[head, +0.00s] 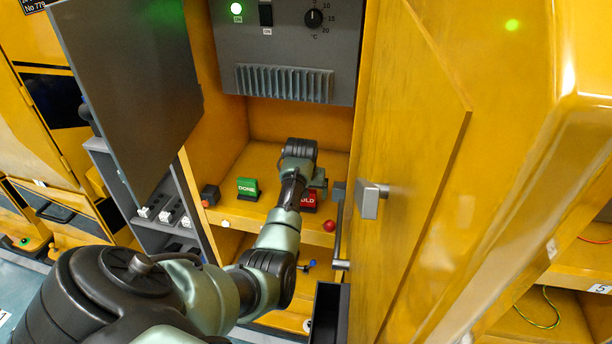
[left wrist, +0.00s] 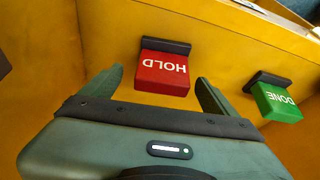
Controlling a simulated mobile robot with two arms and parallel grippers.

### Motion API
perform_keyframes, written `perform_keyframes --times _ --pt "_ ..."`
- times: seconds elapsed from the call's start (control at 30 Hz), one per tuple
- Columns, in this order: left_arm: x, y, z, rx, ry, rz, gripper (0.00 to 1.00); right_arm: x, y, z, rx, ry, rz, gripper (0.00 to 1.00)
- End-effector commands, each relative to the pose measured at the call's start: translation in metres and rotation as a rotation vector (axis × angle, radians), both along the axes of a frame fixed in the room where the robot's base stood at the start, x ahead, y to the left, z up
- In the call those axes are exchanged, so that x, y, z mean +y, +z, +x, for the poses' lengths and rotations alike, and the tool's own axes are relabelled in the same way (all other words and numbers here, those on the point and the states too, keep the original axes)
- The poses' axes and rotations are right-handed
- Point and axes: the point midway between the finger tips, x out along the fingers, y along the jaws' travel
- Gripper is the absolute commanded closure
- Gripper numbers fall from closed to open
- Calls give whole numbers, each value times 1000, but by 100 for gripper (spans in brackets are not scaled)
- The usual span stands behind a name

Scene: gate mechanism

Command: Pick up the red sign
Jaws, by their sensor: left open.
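The red sign (left wrist: 163,73) reads HOLD and has a dark bar along one edge. It sits on the yellow cabinet shelf. In the head view the red sign (head: 309,200) is partly hidden behind my left arm. My left gripper (left wrist: 158,84) is open, with one green finger on each side of the red sign and no clear contact. In the head view my left gripper (head: 316,186) reaches into the cabinet at the sign, its fingers mostly hidden by the wrist. My right gripper is not in view.
A green DONE sign (head: 247,188) stands left of the red sign; it also shows in the left wrist view (left wrist: 276,101). An open yellow door (head: 425,150) with a handle (head: 368,199) stands close on the right. A grey panel (head: 130,85) is at left. A red ball-shaped knob (head: 329,226) is at the shelf front.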

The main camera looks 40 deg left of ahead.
Motion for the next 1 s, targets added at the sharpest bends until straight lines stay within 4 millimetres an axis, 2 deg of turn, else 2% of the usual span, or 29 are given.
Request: perform_keyframes --times 0.1,0.23,0.5,0.53,0.77,1.0 --pt "7 -16 4 4 0 -2 11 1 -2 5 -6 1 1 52" --pt "10 -27 9 1 1 -1 11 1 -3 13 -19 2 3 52" --pt "11 -30 10 0 0 0 11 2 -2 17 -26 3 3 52" --pt "11 -30 10 0 0 0 14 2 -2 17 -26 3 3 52" --pt "10 -30 9 1 0 1 78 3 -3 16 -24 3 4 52" --pt "11 -29 10 1 0 1 79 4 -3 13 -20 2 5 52"
